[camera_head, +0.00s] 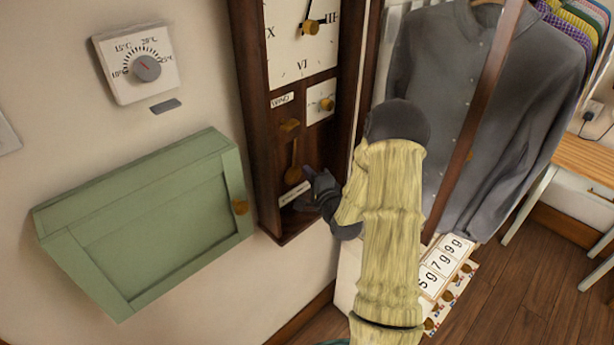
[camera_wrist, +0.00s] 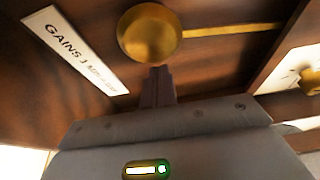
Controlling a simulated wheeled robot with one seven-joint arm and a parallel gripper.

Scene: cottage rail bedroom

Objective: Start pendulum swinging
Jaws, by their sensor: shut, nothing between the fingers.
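A tall dark wooden wall clock (camera_head: 258,120) hangs on the wall with its glass door swung open to the right. Its brass pendulum (camera_head: 293,174) hangs in the lower case. In the wrist view the round pendulum bob (camera_wrist: 150,33) and its thin rod lie just beyond my fingertips. My gripper (camera_head: 307,178) is at the lower right of the case, beside the bob. In the wrist view my gripper (camera_wrist: 157,72) shows its fingers shut, tips at or very near the bob's edge. I cannot tell whether they touch.
A white label (camera_wrist: 75,50) is fixed near the bob. A green cabinet door (camera_head: 150,220) and a thermostat (camera_head: 138,64) are left of the clock. Hanging grey clothes (camera_head: 480,110) and a number counter (camera_head: 445,262) are to the right.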

